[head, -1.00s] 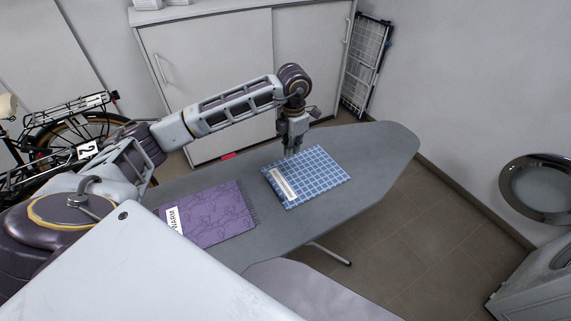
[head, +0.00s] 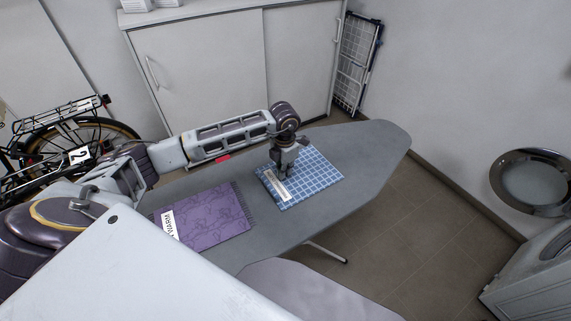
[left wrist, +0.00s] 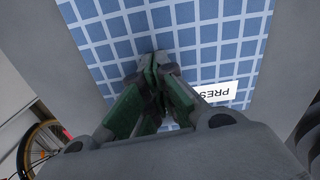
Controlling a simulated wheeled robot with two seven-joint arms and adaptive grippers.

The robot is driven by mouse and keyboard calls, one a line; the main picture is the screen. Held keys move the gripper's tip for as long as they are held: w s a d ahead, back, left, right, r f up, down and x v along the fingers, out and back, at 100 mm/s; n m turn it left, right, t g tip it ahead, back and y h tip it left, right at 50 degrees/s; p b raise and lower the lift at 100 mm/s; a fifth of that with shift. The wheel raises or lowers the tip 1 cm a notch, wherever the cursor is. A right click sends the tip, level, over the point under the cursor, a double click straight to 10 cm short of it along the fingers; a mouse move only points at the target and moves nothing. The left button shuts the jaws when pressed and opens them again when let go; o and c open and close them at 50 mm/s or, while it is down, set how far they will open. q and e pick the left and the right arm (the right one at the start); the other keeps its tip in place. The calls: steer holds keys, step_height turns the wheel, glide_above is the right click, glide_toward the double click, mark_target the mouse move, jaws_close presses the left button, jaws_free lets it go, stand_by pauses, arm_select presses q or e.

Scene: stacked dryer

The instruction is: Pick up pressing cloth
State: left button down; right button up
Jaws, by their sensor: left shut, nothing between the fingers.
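The pressing cloth (head: 316,180) is a flat blue cloth with a white grid and a white label. It lies on the grey ironing board, and the left wrist view shows its grid (left wrist: 215,45) and part of the label (left wrist: 219,91) reading "PRES". My left gripper (head: 285,174) points down over the cloth's left part, beside the label. In the left wrist view its green-padded fingers (left wrist: 155,85) are together with no cloth seen between them. The fingertips are at or close to the cloth; I cannot tell whether they touch. My right gripper is not in view.
A purple fringed cloth (head: 208,217) labelled "WARM" lies left of the blue one on the ironing board (head: 373,150). A white cabinet (head: 210,70) stands behind, with a bicycle (head: 70,140) at left. A drying rack (head: 357,65) leans at the back right.

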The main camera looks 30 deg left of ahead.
mark_target(276, 181)
arm_select(q)
steer(key=shift+s+a+r, duration=0.15)
steer(key=shift+s+a, duration=0.2)
steer(key=shift+s, duration=0.35)
steer(key=shift+s+a+p, duration=0.35)
steer(key=shift+s+p, duration=0.1)
steer(key=shift+s, duration=0.5)
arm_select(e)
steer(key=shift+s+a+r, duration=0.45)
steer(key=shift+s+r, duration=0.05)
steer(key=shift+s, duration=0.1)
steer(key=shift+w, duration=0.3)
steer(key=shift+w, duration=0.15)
